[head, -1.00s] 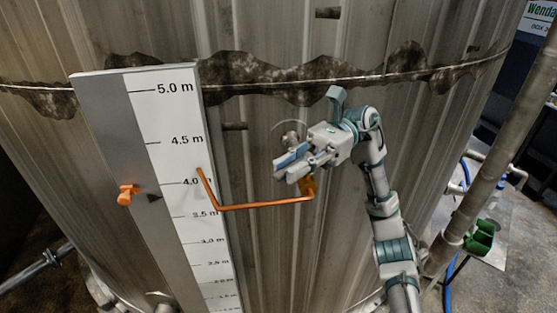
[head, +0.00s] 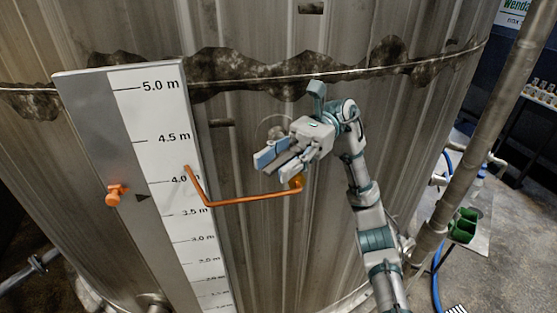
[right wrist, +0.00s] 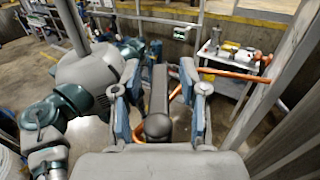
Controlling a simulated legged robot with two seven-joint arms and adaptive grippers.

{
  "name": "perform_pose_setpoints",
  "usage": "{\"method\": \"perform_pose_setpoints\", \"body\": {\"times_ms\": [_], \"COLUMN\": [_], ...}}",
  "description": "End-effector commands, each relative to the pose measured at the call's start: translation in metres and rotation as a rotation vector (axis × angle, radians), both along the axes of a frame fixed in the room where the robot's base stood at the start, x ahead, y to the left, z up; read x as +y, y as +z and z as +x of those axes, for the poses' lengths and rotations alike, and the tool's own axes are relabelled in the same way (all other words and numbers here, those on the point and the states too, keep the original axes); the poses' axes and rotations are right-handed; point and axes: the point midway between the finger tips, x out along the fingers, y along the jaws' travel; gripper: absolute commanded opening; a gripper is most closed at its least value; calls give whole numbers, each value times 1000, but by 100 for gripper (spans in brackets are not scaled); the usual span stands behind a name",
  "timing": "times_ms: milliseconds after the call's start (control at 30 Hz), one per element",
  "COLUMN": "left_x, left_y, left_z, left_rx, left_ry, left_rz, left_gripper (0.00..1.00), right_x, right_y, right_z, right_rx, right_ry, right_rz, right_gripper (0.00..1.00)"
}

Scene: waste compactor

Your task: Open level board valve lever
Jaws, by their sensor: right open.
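The level board (head: 100,135) with its white metre scale stands in front of a metal tank. An orange bent lever (head: 250,198) reaches across the board's right edge, with its right end (head: 297,184) at the tank. My right gripper (head: 270,170) is open just above the lever's right part, its fingers pointing left. In the right wrist view, the open fingers (right wrist: 160,108) stand either side of a dark grey rounded part, with orange rod (right wrist: 173,97) showing between and behind them. I cannot tell whether they touch it. My left gripper is not in view.
A small orange fitting (head: 116,194) sits on the board's left part. The tank wall (head: 330,60) is close behind my right gripper. A grey pipe (head: 478,150) slants along the right side. A cart (right wrist: 228,84) stands further off in the wrist view.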

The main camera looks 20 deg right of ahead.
Motion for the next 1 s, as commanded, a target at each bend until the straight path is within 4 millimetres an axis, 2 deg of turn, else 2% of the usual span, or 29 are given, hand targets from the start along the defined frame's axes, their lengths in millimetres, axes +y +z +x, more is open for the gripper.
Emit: {"method": "perform_pose_setpoints", "body": {"times_ms": [167,400,600,733,967,1000], "left_x": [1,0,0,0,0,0], "left_y": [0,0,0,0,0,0], "left_z": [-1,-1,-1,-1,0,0], "left_rx": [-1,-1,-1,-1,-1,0], "left_ry": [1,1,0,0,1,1], "left_rz": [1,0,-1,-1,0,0], "left_gripper": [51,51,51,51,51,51], "right_x": [-1,1,3,3,2,2], "right_y": [12,60,91,98,99,99], "right_z": [0,-1,0,0,0,0], "right_rx": [-1,-3,-1,0,0,0], "right_ry": [-1,0,1,0,0,0], "right_rz": [3,1,0,-1,-1,-1], "right_gripper": [43,43,43,43,43,38]}}
